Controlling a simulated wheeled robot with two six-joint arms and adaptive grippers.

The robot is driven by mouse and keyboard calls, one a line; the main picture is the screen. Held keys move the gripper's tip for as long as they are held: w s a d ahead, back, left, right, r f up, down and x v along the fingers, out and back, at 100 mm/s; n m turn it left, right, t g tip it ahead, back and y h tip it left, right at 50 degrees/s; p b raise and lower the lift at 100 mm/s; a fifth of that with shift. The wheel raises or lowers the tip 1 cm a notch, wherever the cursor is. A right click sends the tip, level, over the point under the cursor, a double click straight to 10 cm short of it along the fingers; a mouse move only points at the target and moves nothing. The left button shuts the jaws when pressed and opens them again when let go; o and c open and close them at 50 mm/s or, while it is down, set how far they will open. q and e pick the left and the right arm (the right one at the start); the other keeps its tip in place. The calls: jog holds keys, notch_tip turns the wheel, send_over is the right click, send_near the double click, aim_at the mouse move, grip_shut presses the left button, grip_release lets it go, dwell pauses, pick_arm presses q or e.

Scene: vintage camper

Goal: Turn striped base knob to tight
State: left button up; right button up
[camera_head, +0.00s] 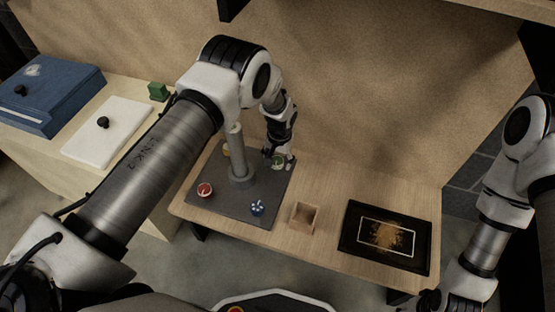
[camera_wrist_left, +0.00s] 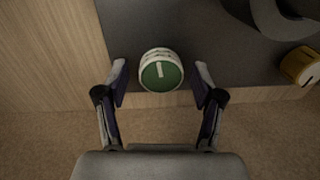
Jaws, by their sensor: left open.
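A dark grey base plate (camera_head: 225,207) with a grey post (camera_head: 237,160) lies on the wooden table. It carries a red knob (camera_head: 205,189), a blue-and-white knob (camera_head: 257,208), a yellow knob (camera_head: 226,150) and a green-topped knob (camera_head: 279,161). My left gripper (camera_head: 277,157) is at the green knob. In the left wrist view the open fingers (camera_wrist_left: 161,84) stand on either side of this knob (camera_wrist_left: 161,71), with gaps to it. Its pale side has dark marks and its top a white pointer bar. My right gripper (camera_head: 431,300) is only partly visible.
An open wooden box (camera_head: 304,217) and a black framed tray (camera_head: 352,245) stand right of the plate. A side counter holds a white board (camera_head: 90,140), a blue case (camera_head: 60,95) and a green block (camera_head: 157,91). The yellow knob (camera_wrist_left: 300,66) and post base (camera_wrist_left: 285,18) sit nearby.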

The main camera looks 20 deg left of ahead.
aim_at(279, 161)
pick_arm(q)
notch_tip(279, 161, up, 12)
jog(key=shift+d+f, duration=0.15)
jog(key=shift+d, duration=0.15)
